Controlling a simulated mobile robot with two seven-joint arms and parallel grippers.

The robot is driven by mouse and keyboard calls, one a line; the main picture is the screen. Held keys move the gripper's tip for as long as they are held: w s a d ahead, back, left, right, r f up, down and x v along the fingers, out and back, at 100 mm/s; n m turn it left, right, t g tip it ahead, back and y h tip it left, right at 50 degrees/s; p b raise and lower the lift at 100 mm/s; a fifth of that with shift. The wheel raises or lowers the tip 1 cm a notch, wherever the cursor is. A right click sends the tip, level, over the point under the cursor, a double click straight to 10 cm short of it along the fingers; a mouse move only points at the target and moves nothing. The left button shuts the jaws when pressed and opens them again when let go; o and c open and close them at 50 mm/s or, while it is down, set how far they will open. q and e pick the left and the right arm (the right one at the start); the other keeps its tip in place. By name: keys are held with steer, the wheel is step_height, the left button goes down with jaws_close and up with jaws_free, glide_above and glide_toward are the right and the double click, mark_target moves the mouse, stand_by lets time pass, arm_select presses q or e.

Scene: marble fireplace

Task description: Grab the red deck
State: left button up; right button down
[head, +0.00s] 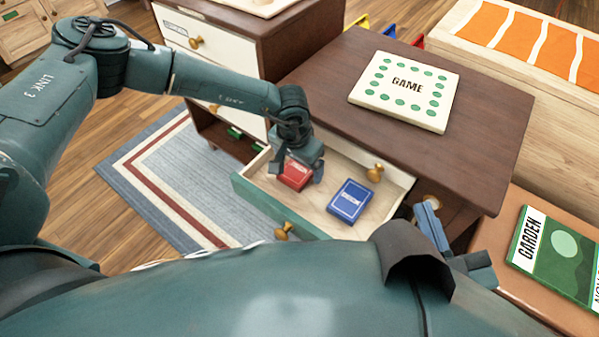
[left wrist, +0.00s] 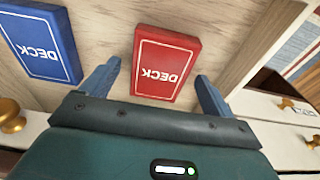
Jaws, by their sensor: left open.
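The red deck (head: 295,175) lies in the open drawer (head: 318,223), left of the blue deck (head: 351,200). My left gripper (head: 300,168) is over the red deck and partly hides it. In the left wrist view my left gripper (left wrist: 160,88) is open and empty. Its fingers are on either side of the near end of the red deck (left wrist: 165,62), with gaps on both sides. The blue deck (left wrist: 38,45) is outside the left finger there. My right gripper (head: 454,245) is low at the right, its two fingers apart.
A dark brown cabinet top (head: 450,170) with a white GAME box (head: 404,91) is behind the drawer. Drawer walls surround the decks. A green GARDEN box (head: 555,250) lies at the right. A striped rug (head: 165,185) covers the floor at the left.

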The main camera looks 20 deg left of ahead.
arm_select(q)
steer(key=shift+f, duration=0.3)
steer(key=shift+c, duration=0.4)
steer(key=shift+r, duration=0.1)
steer(key=c, duration=1)
